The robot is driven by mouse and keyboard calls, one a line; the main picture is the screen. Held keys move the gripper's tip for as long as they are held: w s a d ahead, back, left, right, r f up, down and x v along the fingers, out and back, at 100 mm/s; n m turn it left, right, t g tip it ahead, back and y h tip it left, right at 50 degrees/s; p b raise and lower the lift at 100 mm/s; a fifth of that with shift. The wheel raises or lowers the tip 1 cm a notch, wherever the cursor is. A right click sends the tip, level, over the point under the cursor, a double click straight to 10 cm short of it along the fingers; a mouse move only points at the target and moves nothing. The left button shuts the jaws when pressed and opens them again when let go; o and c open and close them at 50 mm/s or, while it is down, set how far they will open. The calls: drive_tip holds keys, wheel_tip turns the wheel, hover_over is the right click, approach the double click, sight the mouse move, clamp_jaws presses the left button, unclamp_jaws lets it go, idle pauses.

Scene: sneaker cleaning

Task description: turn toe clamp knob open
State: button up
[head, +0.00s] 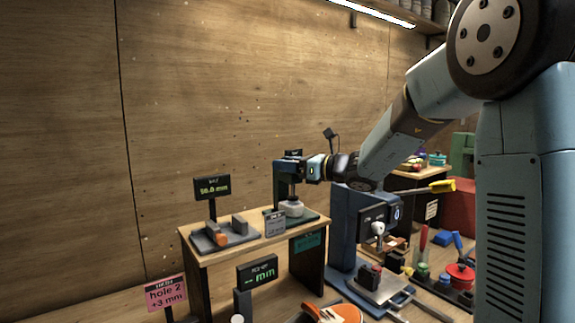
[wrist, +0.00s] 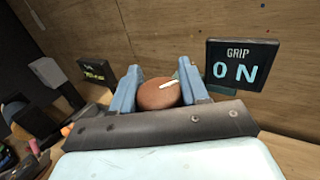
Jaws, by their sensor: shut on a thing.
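The toe clamp knob (wrist: 158,97) is a round brown knob with a white pointer line on its top, seen in the wrist view. The pointer slants toward the right finger. My gripper (wrist: 160,82) has its two blue fingers shut on the knob, one on each side. In the head view my gripper (head: 308,167) reaches in from the right at the top of a dark clamp stand (head: 281,188); the knob cannot be made out there. A display (wrist: 241,65) beside the knob reads "GRIP ON". A whitish rounded piece (head: 292,208) sits low in the stand.
The stand is on a small wooden bench (head: 240,252). A gauge block with a display (head: 212,188) reading about 50.0 mm stands left on it. A pink "hole 2 +3 mm" sign (head: 166,293) is at lower left. A blue machine (head: 350,235) and loose tools are at right.

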drive_tip(key=shift+w+d+r, duration=0.1)
drive_tip(key=shift+r, duration=0.1)
drive_tip(key=n+g, duration=0.2)
drive_tip(key=n+g+y, duration=0.1)
drive_tip(key=g, duration=0.2)
drive_tip(key=shift+s+n+g+y, duration=0.2)
drive_tip(key=shift+n+g+y, duration=0.1)
drive_tip(key=shift+n, duration=0.1)
drive_tip(key=shift+s+r+n+g, duration=0.1)
drive_tip(key=shift+s+n+g, duration=0.1)
drive_tip(key=shift+n+g, duration=1)
drive_tip(key=shift+s+n+g, duration=0.15)
drive_tip(key=shift+n+g, duration=0.55)
drive_tip(key=shift+g, duration=0.9)
drive_tip(key=o, duration=0.8)
drive_tip(key=shift+o, duration=1)
drive_tip(key=shift+s, duration=0.1)
